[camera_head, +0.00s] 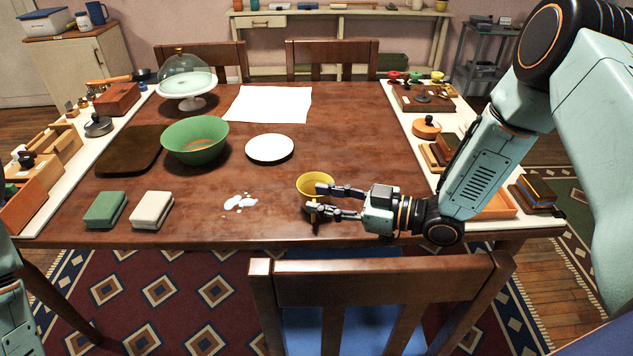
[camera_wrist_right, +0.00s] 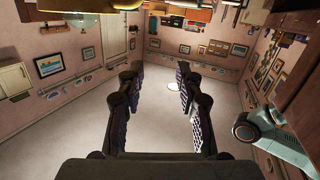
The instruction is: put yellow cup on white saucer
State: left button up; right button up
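The yellow cup (camera_head: 312,182) stands near the front edge of the table, right of centre. The white saucer (camera_head: 270,148) lies empty behind it to the left. My right gripper (camera_head: 320,201) comes in from the right, low at the cup. Its fingers are apart, overlapping the cup's right and near side and hiding its lower part. I cannot tell whether they touch it. The wrist view shows the right gripper's fingers (camera_wrist_right: 160,92) apart with nothing between them; a yellow edge is at the top left. Only part of my left arm shows; its gripper is out of view.
A white spill (camera_head: 240,203) lies left of the cup. A green bowl (camera_head: 195,141) stands left of the saucer. Green (camera_head: 106,210) and cream (camera_head: 151,210) blocks lie front left. A chair (camera_head: 380,281) stands at the front edge. The table between cup and saucer is clear.

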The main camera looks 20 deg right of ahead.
jog(key=a+r+n+g+p, duration=0.1)
jog(key=r+g+p, duration=0.1)
jog(key=p, duration=0.1)
jog(key=g+h+p, duration=0.3)
jog(key=h, duration=0.2)
send_near(313, 218)
jog(key=shift+w+a+f+m, duration=0.3)
jog(key=shift+w+a+f, duration=0.35)
jog(key=shift+w+f, duration=0.25)
jog(key=b+x, duration=0.2)
jog(key=x, duration=0.5)
jog(key=shift+a+f, duration=0.25)
jog(key=shift+f, duration=0.1)
jog(key=shift+c, duration=0.4)
grip_shut()
